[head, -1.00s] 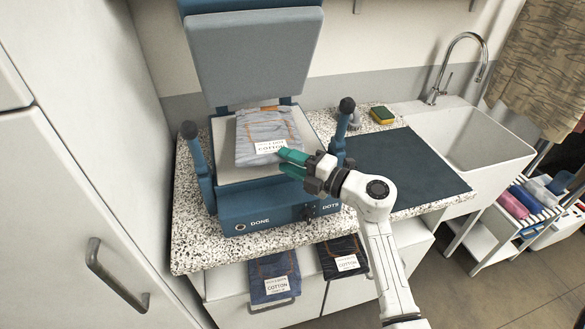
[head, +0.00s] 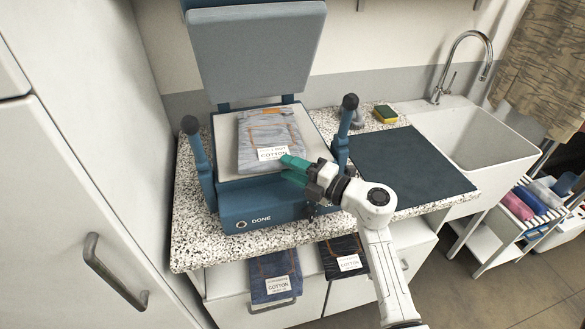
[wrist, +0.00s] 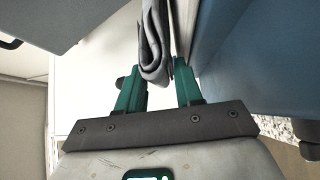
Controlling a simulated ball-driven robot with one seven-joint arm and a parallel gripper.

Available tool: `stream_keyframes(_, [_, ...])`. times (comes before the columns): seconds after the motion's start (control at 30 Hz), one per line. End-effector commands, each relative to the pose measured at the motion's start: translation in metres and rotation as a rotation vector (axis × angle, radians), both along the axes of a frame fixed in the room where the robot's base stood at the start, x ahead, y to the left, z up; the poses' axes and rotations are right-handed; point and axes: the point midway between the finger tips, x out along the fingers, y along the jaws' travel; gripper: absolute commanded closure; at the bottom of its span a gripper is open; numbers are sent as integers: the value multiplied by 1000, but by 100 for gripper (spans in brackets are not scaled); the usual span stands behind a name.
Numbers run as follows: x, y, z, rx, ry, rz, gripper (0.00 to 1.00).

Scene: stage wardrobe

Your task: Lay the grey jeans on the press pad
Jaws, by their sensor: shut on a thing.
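The grey jeans (head: 270,138) are folded into a bundle with orange stitching and a white COTTON label. They are over the pale press pad (head: 225,150) of the blue press, near its middle. Bare pad shows around them; I cannot tell whether they rest fully on it. My gripper (head: 290,167) reaches in from the front right and is shut on the jeans' front edge. In the wrist view, the folded grey cloth (wrist: 155,45) runs up from between my green fingers (wrist: 157,80).
The press's grey upper plate (head: 255,60) is raised behind the pad. Dark-knobbed levers (head: 350,125) stand at both sides. A dark mat (head: 405,170) lies clear on the counter, with a sink (head: 475,145) beyond. Blue jeans (head: 275,275) and black jeans (head: 343,258) hang below the counter.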

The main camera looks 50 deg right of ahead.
Motion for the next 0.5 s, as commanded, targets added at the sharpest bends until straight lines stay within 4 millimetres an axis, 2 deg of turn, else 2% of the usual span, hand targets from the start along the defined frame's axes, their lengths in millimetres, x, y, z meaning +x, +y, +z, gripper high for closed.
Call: stream_keyframes(0.5, [0, -1, -10, 4, 7, -5, 100])
